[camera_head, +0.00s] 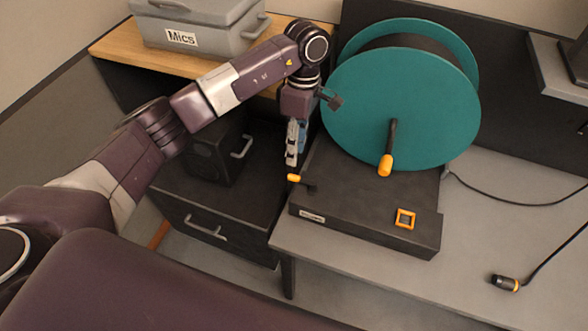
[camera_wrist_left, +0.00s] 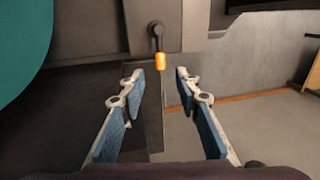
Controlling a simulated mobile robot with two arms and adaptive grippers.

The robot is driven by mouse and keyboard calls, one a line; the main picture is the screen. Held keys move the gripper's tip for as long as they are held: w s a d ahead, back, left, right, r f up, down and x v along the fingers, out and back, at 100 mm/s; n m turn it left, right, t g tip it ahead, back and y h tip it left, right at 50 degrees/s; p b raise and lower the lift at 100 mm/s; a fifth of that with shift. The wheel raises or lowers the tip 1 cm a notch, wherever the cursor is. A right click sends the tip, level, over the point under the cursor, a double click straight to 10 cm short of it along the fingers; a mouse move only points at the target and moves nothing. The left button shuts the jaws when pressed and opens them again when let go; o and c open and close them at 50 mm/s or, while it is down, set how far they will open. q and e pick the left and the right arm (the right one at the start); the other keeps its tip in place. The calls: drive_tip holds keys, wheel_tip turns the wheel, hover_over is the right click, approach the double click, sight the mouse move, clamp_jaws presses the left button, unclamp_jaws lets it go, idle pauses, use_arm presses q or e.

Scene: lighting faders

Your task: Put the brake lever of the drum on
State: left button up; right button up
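The teal cable drum (camera_head: 375,110) stands on a dark base (camera_head: 360,205). The brake lever (camera_head: 308,187) is a short black arm with an orange tip at the left side of the base. It also shows in the left wrist view (camera_wrist_left: 157,40), pointing down in the picture from a round pivot. My left gripper (camera_head: 292,160) is just above the lever's orange tip in the head view. In the left wrist view my left gripper (camera_wrist_left: 160,78) is open and empty, with the orange tip a little beyond and between its fingertips. My right gripper is not in view.
The drum's crank has an orange handle (camera_head: 385,165). An orange square frame (camera_head: 405,218) lies on the base. A cable connector (camera_head: 505,283) lies on the grey table (camera_head: 475,215). A grey Mics case (camera_head: 200,25) and a black speaker-like box (camera_head: 215,148) are at the left.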

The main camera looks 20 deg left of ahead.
sight(293, 175)
use_arm(q)
drive_tip(key=f, duration=0.2)
drive_tip(key=s+f+p, duration=0.1)
drive_tip(key=f, duration=0.1)
drive_tip(key=f+p, duration=0.1)
drive_tip(key=f, duration=0.1)
drive_tip(key=shift+s+f, duration=0.25)
drive_tip(key=shift+f, duration=0.4)
clamp_jaws()
